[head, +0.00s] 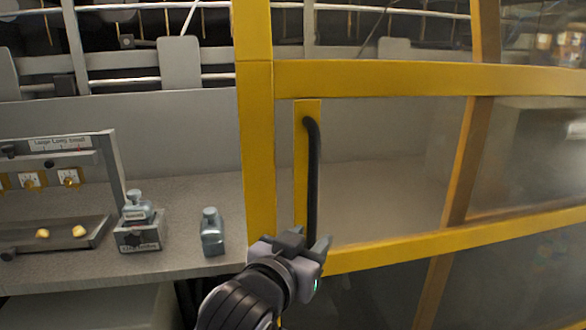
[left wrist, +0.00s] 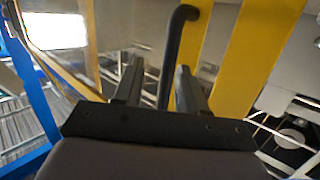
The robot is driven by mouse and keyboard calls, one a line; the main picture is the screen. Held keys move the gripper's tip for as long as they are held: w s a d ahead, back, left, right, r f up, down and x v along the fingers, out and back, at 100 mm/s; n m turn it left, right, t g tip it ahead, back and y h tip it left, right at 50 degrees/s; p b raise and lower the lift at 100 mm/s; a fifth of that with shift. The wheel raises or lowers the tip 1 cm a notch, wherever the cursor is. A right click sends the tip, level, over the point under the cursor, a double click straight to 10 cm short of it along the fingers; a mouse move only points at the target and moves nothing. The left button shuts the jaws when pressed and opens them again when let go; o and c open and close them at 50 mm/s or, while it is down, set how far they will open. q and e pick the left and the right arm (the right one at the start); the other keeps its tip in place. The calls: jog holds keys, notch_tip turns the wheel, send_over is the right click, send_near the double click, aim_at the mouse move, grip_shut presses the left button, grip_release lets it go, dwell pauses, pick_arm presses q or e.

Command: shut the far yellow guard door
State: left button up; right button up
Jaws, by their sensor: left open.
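The yellow guard door (head: 256,150) has a yellow frame and clear panels and fills the middle and right of the head view. Its free upright edge stands left of the handle, and the space left of that edge is uncovered. A black bar handle (head: 314,175) stands upright on a yellow plate. My left gripper (head: 306,245) is open at the handle's lower end. In the left wrist view, the handle (left wrist: 174,50) runs between the two fingers of my left gripper (left wrist: 158,80); contact cannot be told. My right gripper is not in view.
Left of the door, a grey counter (head: 185,190) carries a small grey bottle (head: 212,232), another bottle on a labelled block (head: 140,236), and a tray (head: 88,238) with yellow pieces. A yellow post (head: 466,165) shows behind the clear panel.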

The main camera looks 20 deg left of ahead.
pick_arm(q)
jog(key=n+t+y, duration=0.2)
send_near(311, 167)
jog(key=w, duration=0.4)
jog(key=shift+a+r, duration=0.1)
jog(key=shift+r, duration=0.1)
jog(key=shift+w+a+f+p, duration=0.1)
jog(key=shift+w+p, duration=0.3)
jog(key=shift+w, duration=3.1)
grip_shut()
